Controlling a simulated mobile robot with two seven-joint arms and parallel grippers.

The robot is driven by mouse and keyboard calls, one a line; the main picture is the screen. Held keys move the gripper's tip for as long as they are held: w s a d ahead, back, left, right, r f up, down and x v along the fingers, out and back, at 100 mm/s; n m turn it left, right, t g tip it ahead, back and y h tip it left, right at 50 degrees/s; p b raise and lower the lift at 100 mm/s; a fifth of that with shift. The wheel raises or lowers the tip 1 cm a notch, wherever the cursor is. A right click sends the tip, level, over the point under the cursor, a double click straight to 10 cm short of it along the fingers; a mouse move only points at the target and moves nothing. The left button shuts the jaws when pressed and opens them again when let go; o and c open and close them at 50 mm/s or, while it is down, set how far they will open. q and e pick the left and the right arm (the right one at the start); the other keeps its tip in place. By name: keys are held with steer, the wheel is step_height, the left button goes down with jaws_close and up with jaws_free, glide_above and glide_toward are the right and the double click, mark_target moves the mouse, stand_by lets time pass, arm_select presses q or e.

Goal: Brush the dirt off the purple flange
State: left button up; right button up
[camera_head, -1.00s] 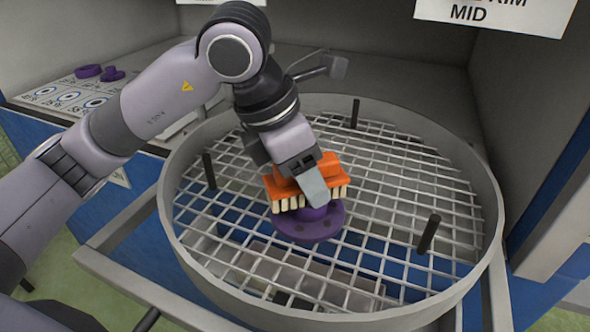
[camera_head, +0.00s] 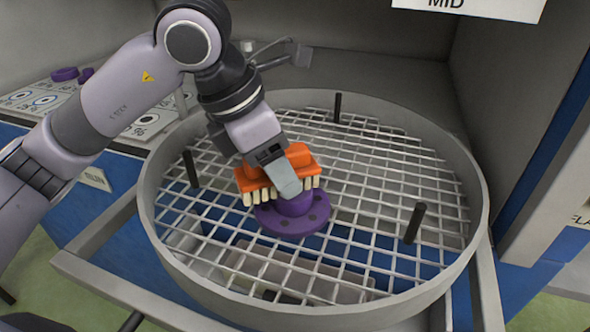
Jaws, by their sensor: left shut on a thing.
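The purple flange (camera_head: 308,219) lies on the wire grid of the round turntable (camera_head: 462,268), left of its middle. Its raised hub is partly hidden behind my left gripper. My left gripper (camera_head: 284,184) is shut on an orange brush (camera_head: 253,183) with pale bristles pointing down. The bristles are over the back left part of the flange, at or very near its hub; I cannot tell whether they touch. No dirt can be made out on the visible part of the flange. My right gripper is out of view.
Black posts stand up from the grid at the left (camera_head: 191,169), the back (camera_head: 337,107) and the right (camera_head: 414,223). A panel with dials and purple knobs (camera_head: 65,75) is at the back left. Grey cabinet walls enclose the back and right.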

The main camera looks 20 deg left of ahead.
mark_target(310, 192)
arm_select(q)
steer(key=shift+a, duration=0.3)
steer(key=shift+w+d+r, duration=0.1)
steer(key=shift+d, duration=2.45)
steer(key=shift+a+b, duration=0.35)
steer(key=shift+a, duration=2.2)
step_height(310, 192, up, 8)
steer(key=p, duration=0.5)
